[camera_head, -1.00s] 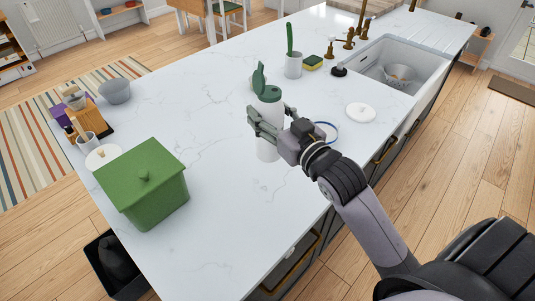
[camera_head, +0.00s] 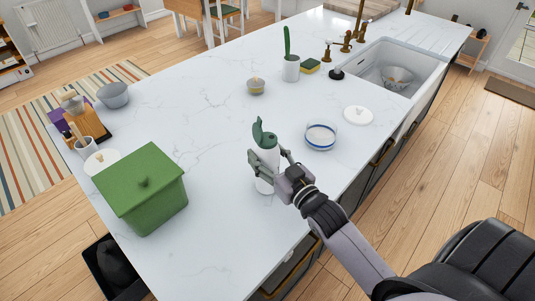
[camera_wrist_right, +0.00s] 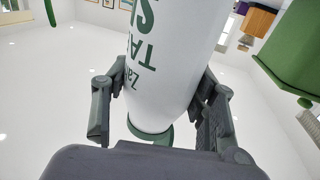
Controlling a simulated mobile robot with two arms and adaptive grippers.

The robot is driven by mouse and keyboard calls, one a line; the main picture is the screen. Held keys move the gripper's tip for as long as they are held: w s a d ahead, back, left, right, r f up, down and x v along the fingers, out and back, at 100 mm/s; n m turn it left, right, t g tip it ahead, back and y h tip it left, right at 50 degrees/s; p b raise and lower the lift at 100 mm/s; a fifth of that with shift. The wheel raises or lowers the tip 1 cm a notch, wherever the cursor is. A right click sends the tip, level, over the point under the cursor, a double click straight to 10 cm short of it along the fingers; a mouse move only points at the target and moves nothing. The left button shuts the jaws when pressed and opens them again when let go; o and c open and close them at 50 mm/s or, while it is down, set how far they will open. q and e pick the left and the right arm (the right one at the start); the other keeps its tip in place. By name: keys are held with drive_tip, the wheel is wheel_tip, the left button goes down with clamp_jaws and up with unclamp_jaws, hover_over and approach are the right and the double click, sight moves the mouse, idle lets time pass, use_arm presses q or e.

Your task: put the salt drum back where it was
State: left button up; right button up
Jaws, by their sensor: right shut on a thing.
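The salt drum (camera_head: 268,156) is a white cylinder with green lettering and a raised green lid. It stands about upright over the front middle of the white counter. My right gripper (camera_head: 265,171) is shut around its side, with the arm coming in from the lower right. In the right wrist view the drum (camera_wrist_right: 168,60) fills the space between the two fingers of the gripper (camera_wrist_right: 160,105), its lettering upside down. I cannot tell whether its base touches the counter. My left gripper is not in view.
A green lidded bin (camera_head: 145,190) stands on the left of the counter (camera_head: 205,225). A blue-rimmed glass dish (camera_head: 320,137) is right of the drum, a small bowl (camera_head: 256,87) behind it. A white lid (camera_head: 358,115) lies near the sink (camera_head: 393,70).

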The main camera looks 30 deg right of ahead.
drive_tip(key=shift+f, duration=0.1)
drive_tip(key=o, duration=1.7)
drive_tip(key=shift+c, duration=0.2)
drive_tip(key=shift+s, duration=0.3)
drive_tip(key=s+d+b, duration=0.1)
drive_tip(key=s+b, duration=0.2)
drive_tip(key=s, duration=0.8)
drive_tip(key=shift+s, duration=0.2)
